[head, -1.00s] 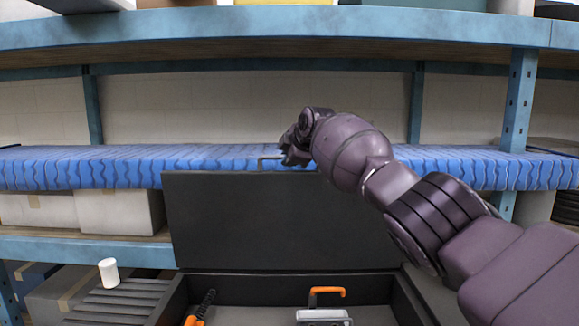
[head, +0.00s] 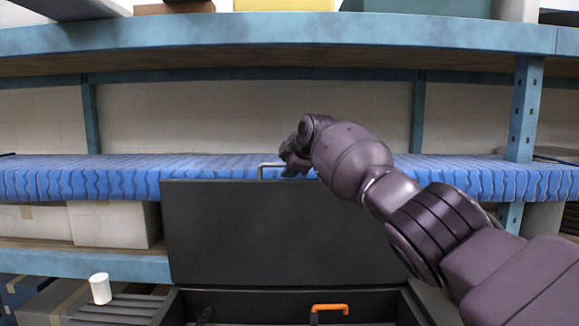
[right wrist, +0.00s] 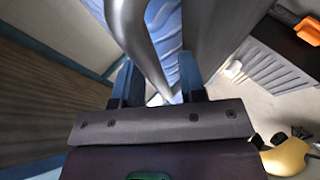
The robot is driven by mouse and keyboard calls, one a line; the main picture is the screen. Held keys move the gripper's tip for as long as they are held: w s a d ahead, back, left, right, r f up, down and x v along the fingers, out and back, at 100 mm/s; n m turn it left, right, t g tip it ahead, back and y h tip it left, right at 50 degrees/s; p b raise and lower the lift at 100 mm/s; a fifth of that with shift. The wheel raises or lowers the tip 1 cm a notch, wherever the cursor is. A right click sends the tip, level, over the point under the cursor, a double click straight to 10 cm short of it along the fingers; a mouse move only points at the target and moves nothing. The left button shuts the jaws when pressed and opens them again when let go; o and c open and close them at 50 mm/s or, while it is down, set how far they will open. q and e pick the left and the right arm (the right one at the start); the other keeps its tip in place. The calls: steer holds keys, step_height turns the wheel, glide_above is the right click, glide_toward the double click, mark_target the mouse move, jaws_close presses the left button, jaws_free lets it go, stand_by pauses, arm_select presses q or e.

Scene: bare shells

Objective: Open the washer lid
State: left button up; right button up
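No washer is recognizable; a black box (head: 300,294) stands low in the head view with its dark lid (head: 265,232) upright, open. A metal handle (head: 268,165) is on the lid's top edge. My right gripper (head: 290,160) is at this handle, partly hidden by its own wrist. In the right wrist view, the handle (right wrist: 150,50) runs between the two blue fingers of my right gripper (right wrist: 160,85). The fingers stand apart, with no clear grip on the bar. My left gripper is not in view.
Behind the lid is a blue shelf unit with a blue wavy-patterned cover (head: 90,180). An orange-handled item (head: 330,308) is in the box. A white cylinder (head: 100,288) stands at left on a slatted surface. Cardboard boxes (head: 110,222) sit on the lower shelf.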

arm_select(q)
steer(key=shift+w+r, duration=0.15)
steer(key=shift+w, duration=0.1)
arm_select(e)
steer(key=shift+s+d+r+p, duration=0.2)
steer(key=shift+r+p, duration=0.15)
steer(key=shift+r, duration=0.05)
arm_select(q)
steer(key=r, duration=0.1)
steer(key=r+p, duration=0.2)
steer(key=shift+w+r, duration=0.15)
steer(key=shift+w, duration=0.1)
arm_select(e)
steer(key=v, duration=1)
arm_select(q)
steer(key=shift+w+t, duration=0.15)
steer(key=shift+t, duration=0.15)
arm_select(e)
steer(key=shift+s+f, duration=0.1)
steer(key=shift+f, duration=0.05)
